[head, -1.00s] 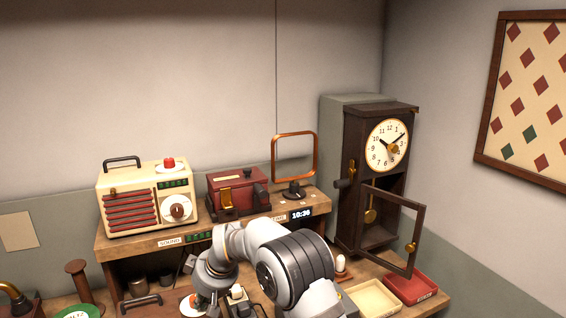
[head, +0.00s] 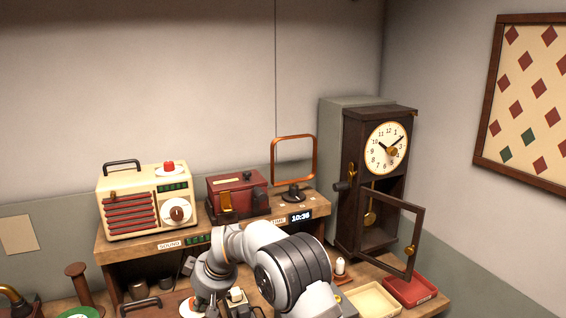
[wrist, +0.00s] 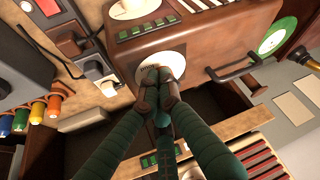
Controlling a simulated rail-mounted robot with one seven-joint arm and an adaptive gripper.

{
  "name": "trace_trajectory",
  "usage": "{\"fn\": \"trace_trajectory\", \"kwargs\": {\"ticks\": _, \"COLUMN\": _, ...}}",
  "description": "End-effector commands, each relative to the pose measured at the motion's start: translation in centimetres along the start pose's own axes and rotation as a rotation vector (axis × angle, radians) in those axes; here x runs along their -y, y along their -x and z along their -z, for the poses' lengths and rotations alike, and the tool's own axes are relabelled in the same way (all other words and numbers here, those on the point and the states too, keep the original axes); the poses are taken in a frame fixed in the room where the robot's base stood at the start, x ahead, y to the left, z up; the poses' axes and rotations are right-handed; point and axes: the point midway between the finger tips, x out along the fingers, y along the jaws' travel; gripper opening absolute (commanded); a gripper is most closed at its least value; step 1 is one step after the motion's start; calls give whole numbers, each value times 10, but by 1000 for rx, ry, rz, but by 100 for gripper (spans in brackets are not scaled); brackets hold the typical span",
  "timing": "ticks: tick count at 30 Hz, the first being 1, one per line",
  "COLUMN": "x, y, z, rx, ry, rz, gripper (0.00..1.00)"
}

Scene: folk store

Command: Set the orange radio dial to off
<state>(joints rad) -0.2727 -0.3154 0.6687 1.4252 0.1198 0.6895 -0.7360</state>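My gripper (wrist: 160,82) is over a white dial plate (wrist: 152,66) on top of the brown radio (wrist: 205,62). Its green fingers come together at the tips and look shut, and they hide the middle of the plate. I cannot see the orange dial now or tell whether anything is between the tips. In the head view my gripper (head: 208,308) is low at the bottom edge, partly cut off. The white plate (head: 187,309) shows just left of it, and the brown radio (head: 165,303) is mostly out of frame.
The brown radio's carrying handle (wrist: 235,68) stands beside the dial plate. A cream radio (head: 148,198) and a red box (head: 238,194) stand on the shelf behind. A clock (head: 375,180) with an open door is at right, near red (head: 408,303) and cream trays (head: 372,303).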

Motion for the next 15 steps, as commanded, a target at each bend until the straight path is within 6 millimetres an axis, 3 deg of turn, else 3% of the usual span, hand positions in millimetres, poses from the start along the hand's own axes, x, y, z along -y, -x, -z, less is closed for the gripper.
{"fn": "trace_trajectory", "kwargs": {"ticks": 15, "x": -6, "y": -3, "z": -2, "rx": 0, "ry": 3, "rz": 0, "gripper": 0}}
